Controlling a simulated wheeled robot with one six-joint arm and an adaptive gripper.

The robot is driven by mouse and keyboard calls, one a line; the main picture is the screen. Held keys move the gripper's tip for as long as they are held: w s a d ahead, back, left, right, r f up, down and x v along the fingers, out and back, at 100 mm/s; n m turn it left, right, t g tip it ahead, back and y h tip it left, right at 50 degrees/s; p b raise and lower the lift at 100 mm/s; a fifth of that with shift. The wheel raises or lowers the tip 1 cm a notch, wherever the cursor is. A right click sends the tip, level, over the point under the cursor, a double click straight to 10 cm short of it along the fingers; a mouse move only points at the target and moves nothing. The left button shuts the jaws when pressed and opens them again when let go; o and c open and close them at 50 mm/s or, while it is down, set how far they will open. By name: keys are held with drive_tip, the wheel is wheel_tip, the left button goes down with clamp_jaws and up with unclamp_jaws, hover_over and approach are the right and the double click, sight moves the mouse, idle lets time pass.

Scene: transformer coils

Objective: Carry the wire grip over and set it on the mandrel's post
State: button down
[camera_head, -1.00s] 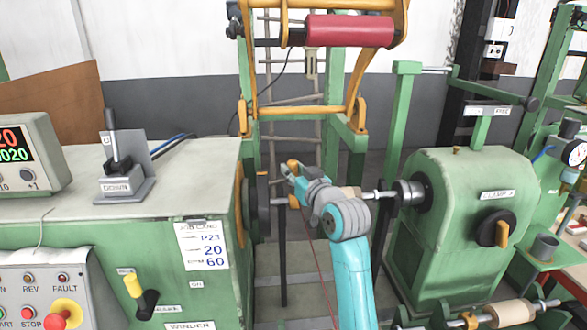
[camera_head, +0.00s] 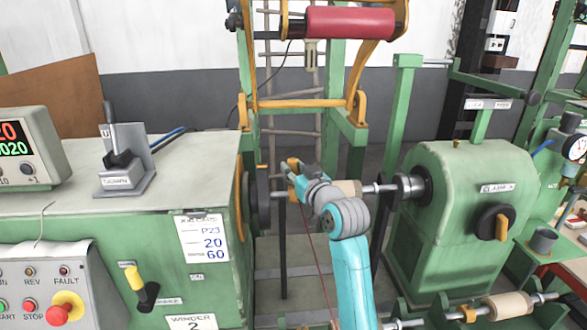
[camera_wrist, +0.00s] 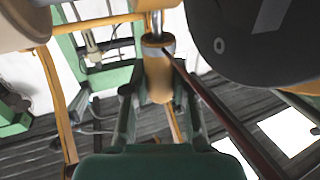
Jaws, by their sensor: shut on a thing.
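My gripper (camera_head: 297,178) is at the left end of the mandrel, close to its orange collar. In the wrist view my gripper (camera_wrist: 158,100) has its two dark fingers closed around a tan-orange cylinder, the wire grip (camera_wrist: 158,72). A dark red wire runs from it to the lower right, and hangs below my gripper in the head view. The mandrel (camera_head: 347,188) lies level between the winder and the clamp, its tan core showing behind my wrist. I cannot make out the post clearly, nor whether the grip touches it.
The winder's dark face plate (camera_wrist: 255,38) fills the wrist view's upper right. The green winder cabinet (camera_head: 205,290) stands left and the green clamp housing (camera_head: 450,215) right. A spare mandrel (camera_head: 507,304) lies at the lower right. An orange frame (camera_head: 305,103) spans behind.

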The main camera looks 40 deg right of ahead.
drive_tip(key=shift+f, duration=0.8)
idle(0.4)
drive_tip(key=c, duration=0.9)
unclamp_jaws()
drive_tip(key=shift+o, duration=0.2)
drive_tip(key=v, duration=1.2)
drive_tip(key=shift+f, duration=0.15)
